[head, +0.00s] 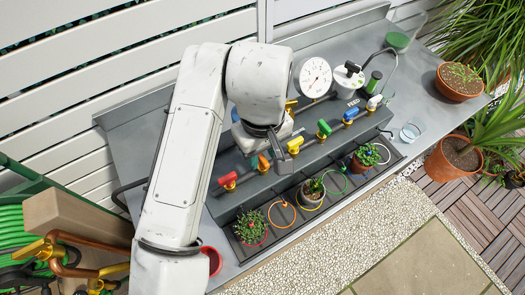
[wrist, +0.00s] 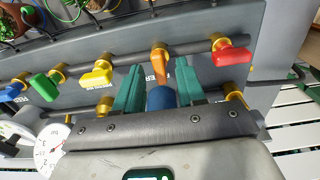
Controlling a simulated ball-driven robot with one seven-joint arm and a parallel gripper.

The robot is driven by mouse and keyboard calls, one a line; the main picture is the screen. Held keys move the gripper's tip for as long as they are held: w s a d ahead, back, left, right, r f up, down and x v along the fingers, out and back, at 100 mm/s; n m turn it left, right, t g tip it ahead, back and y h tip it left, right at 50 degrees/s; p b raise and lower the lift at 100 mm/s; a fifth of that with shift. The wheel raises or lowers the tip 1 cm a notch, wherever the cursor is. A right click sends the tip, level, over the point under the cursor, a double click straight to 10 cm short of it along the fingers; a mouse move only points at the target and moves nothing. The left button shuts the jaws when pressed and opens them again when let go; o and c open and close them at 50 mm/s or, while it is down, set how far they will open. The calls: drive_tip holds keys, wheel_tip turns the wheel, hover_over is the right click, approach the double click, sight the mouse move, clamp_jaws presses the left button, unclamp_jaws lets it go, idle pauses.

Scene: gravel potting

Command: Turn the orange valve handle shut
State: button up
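The orange valve handle (wrist: 158,62) sits on the grey pipe between the yellow and red handles. In the wrist view it points toward my palm, crosswise to those two. My gripper (wrist: 158,70) has its two teal fingers apart, one on each side of the orange handle, with gaps showing. Whether either finger touches it I cannot tell. A blue rounded piece (wrist: 160,97) shows between the finger bases; I cannot tell what it belongs to. In the head view the orange handle (head: 263,162) shows just below my wrist, which hides most of the gripper.
A white gauge (head: 313,76) stands behind. Potted plants (head: 249,228) and colored rings line the front trough. A slatted white fence is behind the bench.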

drive_tip(key=shift+f, duration=0.4)
drive_tip(key=shift+c, duration=0.2)
clamp_jaws()
